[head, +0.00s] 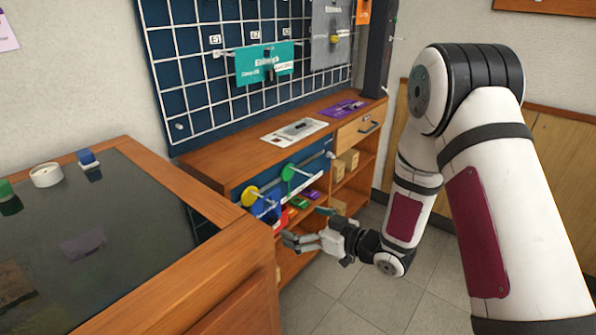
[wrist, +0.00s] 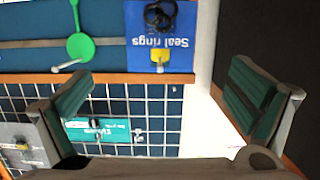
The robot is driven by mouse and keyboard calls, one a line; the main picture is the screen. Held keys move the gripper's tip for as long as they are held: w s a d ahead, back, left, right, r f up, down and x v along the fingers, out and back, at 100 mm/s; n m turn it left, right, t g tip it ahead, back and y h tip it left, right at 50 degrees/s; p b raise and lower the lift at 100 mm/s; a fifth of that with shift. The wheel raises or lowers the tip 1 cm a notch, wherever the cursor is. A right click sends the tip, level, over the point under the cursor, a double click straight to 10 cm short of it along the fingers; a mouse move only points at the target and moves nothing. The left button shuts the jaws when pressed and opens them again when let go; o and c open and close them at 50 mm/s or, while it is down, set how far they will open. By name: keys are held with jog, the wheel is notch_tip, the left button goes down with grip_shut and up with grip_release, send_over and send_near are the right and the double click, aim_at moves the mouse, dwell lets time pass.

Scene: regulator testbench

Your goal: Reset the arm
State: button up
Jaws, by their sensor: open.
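My gripper (head: 304,226) is open in the head view, in front of the lower blue panel and shelves of the wooden bench. Nothing shows between its fingers. In the wrist view my gripper (wrist: 165,92) has its two green-padded fingers wide apart. That view is upside down. A blue "Seal rings" card (wrist: 145,50) with black rings and a yellow peg end lies beyond the fingers, apart from them. A green disc (wrist: 80,47) on a peg is left of the card. The green disc also shows in the head view (head: 288,172), beside a yellow disc (head: 250,196).
A dark-topped wooden table (head: 125,215) fills the left, with a white ring (head: 46,175) and a blue block (head: 87,158) on it. A wire grid board (head: 190,75) rises behind the bench (head: 225,152). Open tiled floor (head: 355,290) lies below my arm.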

jog(key=w+d+r+m+h, duration=0.2)
jog(key=d+r+m+h, duration=0.1)
jog(key=d+r+h, duration=0.7)
jog(key=s+d+r+m+g+h, duration=0.1)
jog(key=s+d+r+m, duration=0.1)
jog(key=s+d, duration=0.25)
jog(key=s+d+r+m+h, duration=0.1)
jog(key=s+d+r, duration=0.2)
jog(key=s+d, duration=0.15)
jog(key=s+r+m+g, duration=0.2)
jog(key=s+r+g, duration=0.15)
jog(key=s, duration=1.45)
jog(key=s+r+m+g, duration=0.2)
jog(key=s+g, duration=0.3)
jog(key=s, duration=1.3)
notch_tip(320, 180, up, 27)
jog(key=t+p, duration=0.4)
jog(key=p, duration=2.2)
jog(key=shift+w+d, duration=0.2)
jog(key=shift+w, duration=0.1)
